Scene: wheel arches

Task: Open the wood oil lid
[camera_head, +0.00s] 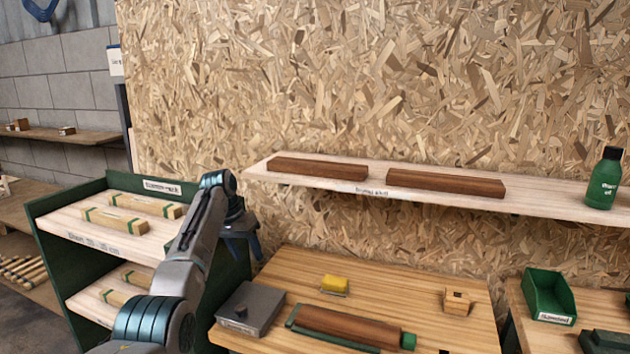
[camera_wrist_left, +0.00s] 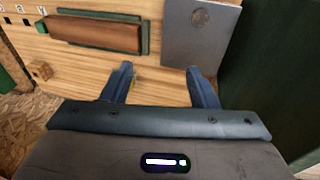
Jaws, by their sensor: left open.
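A green bottle (camera_head: 603,180) with a dark cap (camera_head: 612,154) stands upright on the wall shelf at the far right. Its label is small; I can make out "oil" on it. A grey flat box (camera_head: 248,308) with a small round mark lies at the left of the wooden table; it also shows in the left wrist view (camera_wrist_left: 199,40). My left gripper (camera_head: 246,250) is open and empty, above the back left of the table, far from the bottle. Its two fingers show apart in the left wrist view (camera_wrist_left: 162,82). My right gripper is not in view.
On the table (camera_head: 400,280) are a brown wooden block in a green holder (camera_head: 345,325), a yellow block (camera_head: 334,285) and a small wooden piece (camera_head: 457,302). Two brown bars (camera_head: 445,185) lie on the shelf (camera_head: 540,208). A green rack (camera_head: 50,245) stands left; a green bin (camera_head: 548,297) right.

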